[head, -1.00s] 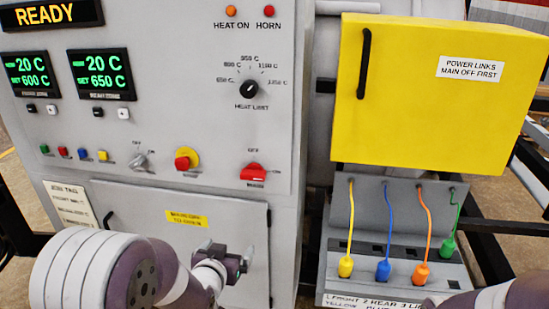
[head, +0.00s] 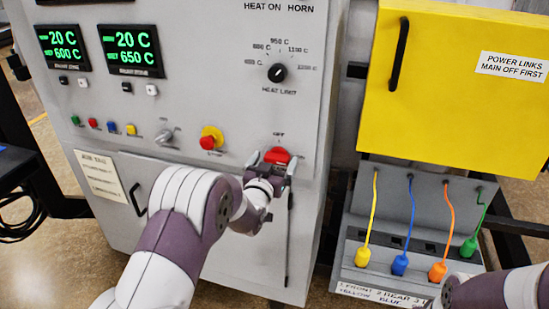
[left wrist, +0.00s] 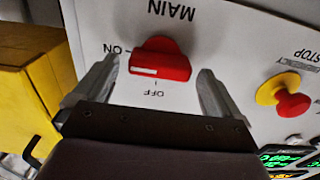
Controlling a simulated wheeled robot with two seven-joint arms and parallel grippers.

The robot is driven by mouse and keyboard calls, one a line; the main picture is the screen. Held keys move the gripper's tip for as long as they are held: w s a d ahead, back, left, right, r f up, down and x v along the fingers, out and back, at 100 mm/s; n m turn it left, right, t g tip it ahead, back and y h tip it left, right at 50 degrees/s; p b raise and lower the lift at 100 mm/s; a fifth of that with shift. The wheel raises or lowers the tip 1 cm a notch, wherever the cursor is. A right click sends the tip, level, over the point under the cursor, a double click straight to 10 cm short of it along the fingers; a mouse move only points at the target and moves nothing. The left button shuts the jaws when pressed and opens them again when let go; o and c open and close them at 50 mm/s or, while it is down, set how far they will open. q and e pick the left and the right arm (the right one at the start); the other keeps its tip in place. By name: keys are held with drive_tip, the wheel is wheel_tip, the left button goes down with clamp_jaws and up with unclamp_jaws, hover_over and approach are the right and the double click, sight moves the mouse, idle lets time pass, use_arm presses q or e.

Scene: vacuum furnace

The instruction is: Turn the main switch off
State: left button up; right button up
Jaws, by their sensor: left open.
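The main switch (head: 276,155) is a red rotary knob low on the grey cabinet front, under an OFF label. It also shows upside down in the left wrist view (left wrist: 160,60), with ON at its left, OFF below it and MAIN above it. The white mark on the knob lies at its left part, on the ON side. My left gripper (head: 272,164) is open at the switch. In the left wrist view its two fingers (left wrist: 158,72) stand on either side of the knob with gaps; contact is not visible. My right gripper is out of view; part of my right arm shows at lower right.
A red emergency stop button on a yellow collar (head: 211,138) sits left of the switch. The heat limit knob (head: 277,73) is above it. A yellow cover box (head: 450,110) and a panel of coloured power links (head: 385,190) stand to the right.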

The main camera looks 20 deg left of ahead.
use_arm(q)
drive_tip(key=shift+w+f, duration=0.1)
drive_tip(key=shift+w, duration=0.3)
drive_tip(key=shift+s, duration=0.1)
drive_tip(key=c, duration=1.1)
drive_tip(key=shift+o, duration=0.2)
drive_tip(key=n+b, duration=0.3)
drive_tip(key=shift+f, duration=0.1)
drive_tip(key=n+b, duration=0.4)
drive_tip(key=n, duration=0.1)
drive_tip(key=shift+a+n+b, duration=0.15)
drive_tip(key=shift+n+b, duration=0.15)
drive_tip(key=shift+b, duration=0.1)
drive_tip(key=n+b, duration=0.3)
drive_tip(key=n, duration=0.1)
drive_tip(key=n+b, duration=0.2)
drive_tip(key=n, duration=0.3)
drive_tip(key=shift+n, duration=0.3)
